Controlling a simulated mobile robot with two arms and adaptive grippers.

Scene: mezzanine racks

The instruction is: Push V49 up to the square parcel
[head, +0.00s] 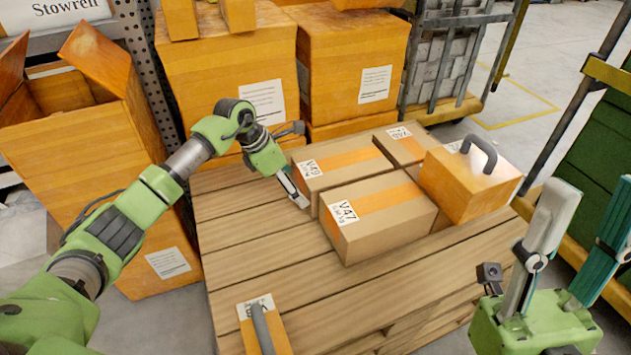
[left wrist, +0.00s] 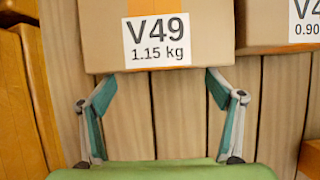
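V49 (head: 343,168) is a brown carton with an orange tape strip, lying on the slatted wooden pallet (head: 235,222). Its labelled end (left wrist: 157,40) faces my left gripper (head: 298,196). In the left wrist view my left gripper (left wrist: 158,82) is open, its fingers spread on either side of the label and close against that end; contact is hard to tell. A smaller carton (head: 408,148), perhaps the square parcel, sits beyond V49's far end; any gap between them is too small to tell. My right gripper (head: 588,205) is open and empty at the lower right.
V47 (head: 385,220) lies close along V49's front side. An orange box with a grey handle (head: 472,185) stands to the right. Another handled orange box (head: 277,332) is at the pallet's near edge. Large orange cartons (head: 225,65) stand behind.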

